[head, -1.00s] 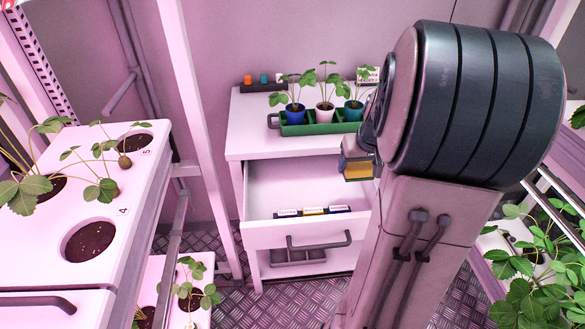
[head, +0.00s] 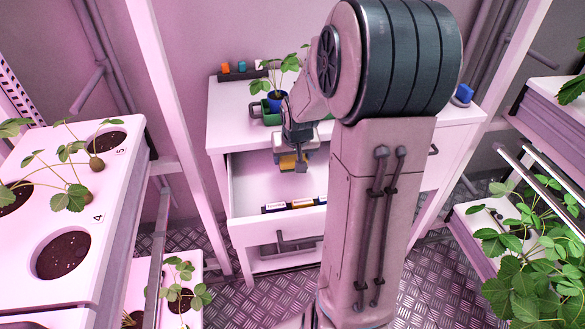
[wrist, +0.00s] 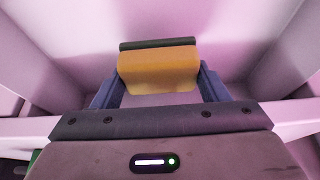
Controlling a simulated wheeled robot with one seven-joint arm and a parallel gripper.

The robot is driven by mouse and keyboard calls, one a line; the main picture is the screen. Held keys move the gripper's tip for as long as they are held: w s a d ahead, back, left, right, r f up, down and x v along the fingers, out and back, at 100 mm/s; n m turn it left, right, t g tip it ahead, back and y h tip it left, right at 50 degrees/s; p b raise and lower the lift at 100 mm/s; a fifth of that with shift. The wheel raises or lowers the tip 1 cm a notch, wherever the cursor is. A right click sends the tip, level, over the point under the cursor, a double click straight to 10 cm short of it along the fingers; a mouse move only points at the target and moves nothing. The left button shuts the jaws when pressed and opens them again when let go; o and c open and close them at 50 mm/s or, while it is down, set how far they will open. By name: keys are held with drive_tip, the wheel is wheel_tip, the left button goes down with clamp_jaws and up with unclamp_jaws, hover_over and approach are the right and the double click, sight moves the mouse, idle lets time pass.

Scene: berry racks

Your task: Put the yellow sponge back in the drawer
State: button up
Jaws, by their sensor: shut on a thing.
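The yellow sponge (wrist: 158,68), with a dark layer along one side, is between my gripper's fingers in the wrist view. My gripper (head: 292,164) is shut on it. In the head view the sponge (head: 288,163) shows small below my gripper, over the open drawer (head: 240,193). The drawer's pale inner walls surround the sponge in the wrist view, with bare drawer floor (wrist: 235,55) beyond it. Whether the sponge touches the floor I cannot tell. My arm hides the right part of the drawer.
Labelled dividers (head: 290,205) stand at the drawer's front. A green planter tray (head: 262,114) with a blue potted seedling (head: 278,100) stands on the cabinet top (head: 225,128). A blue object (head: 463,94) sits at its right. Plant racks stand left (head: 100,215) and right (head: 480,218).

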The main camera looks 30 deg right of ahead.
sight(292, 167)
wheel_tip(292, 167, down, 4)
drive_tip(key=shift+f+b, duration=0.1)
drive_tip(key=shift+b, duration=0.3)
drive_tip(key=o, duration=0.9)
drive_tip(key=p+v, duration=0.2)
drive_tip(key=v, duration=0.9)
drive_tip(key=shift+s+a+r+n+g+y, duration=0.3)
drive_tip(key=shift+s+a+r+n, duration=0.35)
drive_tip(key=shift+s+a, duration=1.85)
drive_tip(key=shift+s+a+r+n+g+y, duration=0.1)
drive_tip(key=shift+s+a+r+n+g, duration=0.55)
drive_tip(key=shift+s+a, duration=1.85)
drive_tip(key=shift+s+a+r+n+g+y, duration=0.2)
drive_tip(key=shift+s+a+r, duration=0.8)
drive_tip(key=shift+s+a, duration=1.5)
drive_tip(key=shift+s+d, duration=0.65)
drive_tip(key=shift+d, duration=0.05)
